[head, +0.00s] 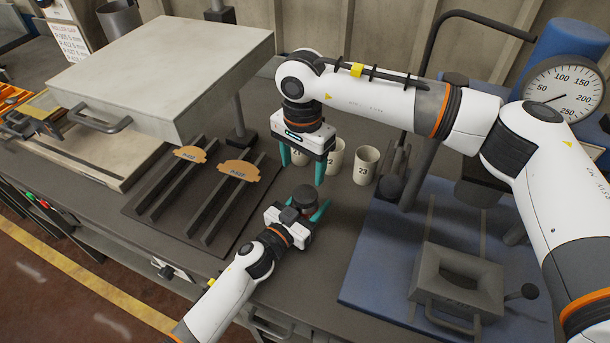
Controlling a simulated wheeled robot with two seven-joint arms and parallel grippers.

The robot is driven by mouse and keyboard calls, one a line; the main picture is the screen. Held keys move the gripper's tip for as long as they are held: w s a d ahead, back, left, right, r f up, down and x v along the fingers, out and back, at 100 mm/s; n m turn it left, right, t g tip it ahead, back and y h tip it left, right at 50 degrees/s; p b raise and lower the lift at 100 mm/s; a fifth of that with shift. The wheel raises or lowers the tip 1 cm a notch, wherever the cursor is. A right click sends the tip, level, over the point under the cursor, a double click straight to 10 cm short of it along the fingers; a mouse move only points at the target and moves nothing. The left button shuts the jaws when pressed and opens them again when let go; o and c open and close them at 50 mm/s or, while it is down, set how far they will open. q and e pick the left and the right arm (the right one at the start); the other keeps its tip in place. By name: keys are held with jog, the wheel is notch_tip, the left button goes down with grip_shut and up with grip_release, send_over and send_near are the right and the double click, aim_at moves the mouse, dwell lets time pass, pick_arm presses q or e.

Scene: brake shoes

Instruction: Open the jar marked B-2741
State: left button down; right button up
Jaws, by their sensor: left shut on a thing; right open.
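A small dark jar (305,196) stands near the middle of the bench. Its marking cannot be read in the head view. My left gripper (299,203), reaching in from the lower left, is shut on the jar with its teal fingers on either side. My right gripper (302,173) points down just above and behind the jar. Its teal fingers are spread and empty. The jar's lower part is largely hidden by my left gripper.
Several pale numbered cups, one marked 23 (363,165), stand behind the grippers. A dark rack with two tan labelled pieces (238,171) lies left, beside a big grey lidded box (165,65). A blue press base (385,250) with a dial gauge (563,88) stands right.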

aim_at(305, 194)
jog(key=m, duration=0.4)
jog(key=shift+s+a, duration=0.15)
jog(key=shift+a, duration=0.1)
jog(key=m, duration=0.5)
jog(key=shift+s+a, duration=0.1)
jog(key=shift+a, duration=0.05)
jog(key=m, duration=0.4)
jog(key=shift+a+m, duration=0.1)
jog(key=shift+m, duration=0.2)
jog(key=m, duration=0.4)
jog(key=shift+s+m, duration=0.1)
jog(key=shift+m, duration=0.2)
jog(key=m, duration=0.4)
jog(key=shift+m, duration=0.4)
jog(key=m, duration=0.4)
jog(key=shift+d+m, duration=0.25)
jog(key=shift+m, duration=0.15)
jog(key=m, duration=0.4)
jog(key=shift+w+d, duration=0.2)
jog(key=shift+w, duration=0.05)
jog(key=m, duration=0.4)
jog(key=shift+w+d+m, duration=0.2)
jog(key=shift+m, duration=0.5)
jog(key=shift+f, duration=0.25)
notch_tip(305, 194, down, 8)
jog(key=shift+r, duration=0.25)
